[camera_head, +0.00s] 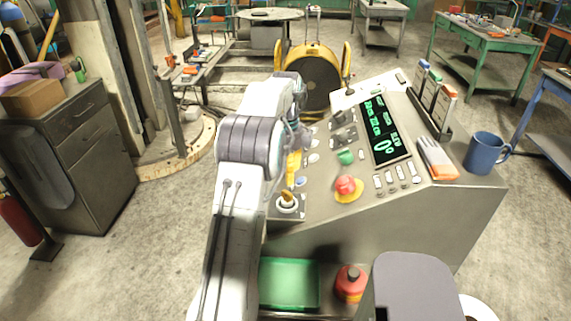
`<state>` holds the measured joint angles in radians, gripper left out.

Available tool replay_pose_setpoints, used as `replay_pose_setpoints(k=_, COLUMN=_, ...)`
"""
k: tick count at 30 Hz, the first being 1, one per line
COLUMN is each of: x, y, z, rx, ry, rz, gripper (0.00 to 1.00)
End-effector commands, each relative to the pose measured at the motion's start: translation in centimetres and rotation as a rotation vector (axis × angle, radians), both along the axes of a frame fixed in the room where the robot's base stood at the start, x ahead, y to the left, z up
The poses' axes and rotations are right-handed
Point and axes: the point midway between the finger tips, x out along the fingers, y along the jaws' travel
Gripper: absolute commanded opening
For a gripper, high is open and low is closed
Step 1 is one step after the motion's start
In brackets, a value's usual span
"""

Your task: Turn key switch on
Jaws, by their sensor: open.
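A grey control console (400,215) stands in front of me. On its near left corner, a round pale fitting with a brass-coloured upright piece (287,201) sits on a square plate; it looks like the key switch, but it is too small to tell its turn position. My arm reaches over the console's left side and bends down at the far end. My gripper (303,137) is open, partly hidden behind my arm links, over the upper left of the panel. It is apart from the brass piece, farther up the panel. A yellow part (294,164) shows beside my arm.
The panel also bears a red mushroom button (346,186), a green knob (345,157) and a lit display (381,128). Gloves (436,158) and a blue mug (485,152) lie at the right. A green bin (289,283) and a red container (350,283) sit below.

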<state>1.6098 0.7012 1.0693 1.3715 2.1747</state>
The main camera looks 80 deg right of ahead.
Motion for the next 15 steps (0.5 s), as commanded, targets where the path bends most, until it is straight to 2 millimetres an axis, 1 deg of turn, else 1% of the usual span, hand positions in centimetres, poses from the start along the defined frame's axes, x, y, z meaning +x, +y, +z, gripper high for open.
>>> replay_pose_setpoints(k=3, x=0.0, y=-0.1, z=1.2, rx=-0.002, ry=0.0, rz=0.0, gripper=0.45)
replay_pose_setpoints(k=6, x=0.0, y=-0.1, z=1.9, rx=-0.001, ry=0.0, rz=0.0, gripper=0.45)
replay_pose_setpoints(k=15, x=0.0, y=0.0, z=2.5, rx=0.0, ry=0.0, rz=0.0, gripper=0.45)
